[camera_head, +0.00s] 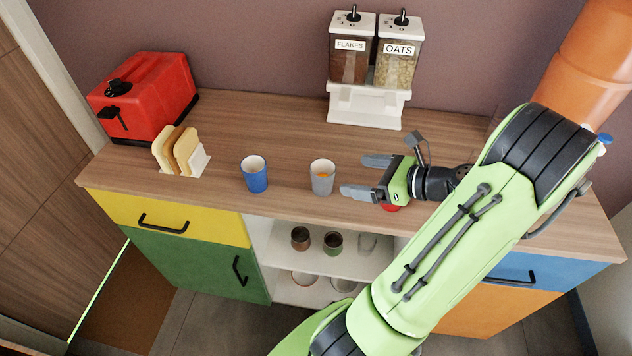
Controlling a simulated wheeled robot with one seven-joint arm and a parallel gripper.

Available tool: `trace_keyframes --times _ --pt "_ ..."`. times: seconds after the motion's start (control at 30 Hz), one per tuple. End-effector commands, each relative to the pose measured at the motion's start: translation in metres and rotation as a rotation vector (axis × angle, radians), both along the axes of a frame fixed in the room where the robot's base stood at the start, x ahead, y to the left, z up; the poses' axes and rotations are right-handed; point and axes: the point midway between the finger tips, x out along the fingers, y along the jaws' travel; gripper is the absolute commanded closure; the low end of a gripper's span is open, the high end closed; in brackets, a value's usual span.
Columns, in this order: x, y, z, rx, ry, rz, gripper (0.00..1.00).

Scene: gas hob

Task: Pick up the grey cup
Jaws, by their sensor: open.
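The grey cup (322,178) stands upright on the wooden counter, near its front edge, with something orange inside. My gripper (360,177) is just to the right of the cup, with its two fingers pointing left toward it. The fingers are apart and nothing shows between them. The lower fingertip looks close to the cup's right side; I cannot tell if it touches. A red object (391,208) shows partly under my gripper, mostly hidden.
A blue cup (254,176) stands left of the grey cup. Bread slices in a rack (181,153) and a red toaster (146,97) are farther left. A cereal dispenser (368,104) stands behind. Cups sit on the shelf (317,262) below. My arm covers the counter's right part.

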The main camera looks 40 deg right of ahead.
Motion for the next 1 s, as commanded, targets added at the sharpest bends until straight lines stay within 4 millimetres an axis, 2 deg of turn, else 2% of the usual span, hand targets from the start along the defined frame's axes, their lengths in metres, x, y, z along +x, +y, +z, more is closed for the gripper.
trace_keyframes --times 0.03,0.1,0.37,0.5,0.63,0.8,0.83,1.0 --pt "0.012 0.005 -0.010 0.000 0.000 0.008 0.08" --pt "0.027 0.009 -0.016 -0.002 -0.001 0.007 0.08" --pt "0.059 0.018 -0.029 -0.005 0.000 0.005 0.08" --pt "0.084 0.025 -0.040 -0.003 0.000 0.008 0.08" --pt "0.095 0.028 -0.043 -0.003 0.001 0.004 0.08" --pt "0.095 0.028 -0.041 -0.003 0.001 0.002 0.08" --pt "0.095 0.028 -0.041 -0.004 0.001 0.002 0.09" --pt "0.095 0.028 -0.041 -0.004 0.001 0.002 0.35"
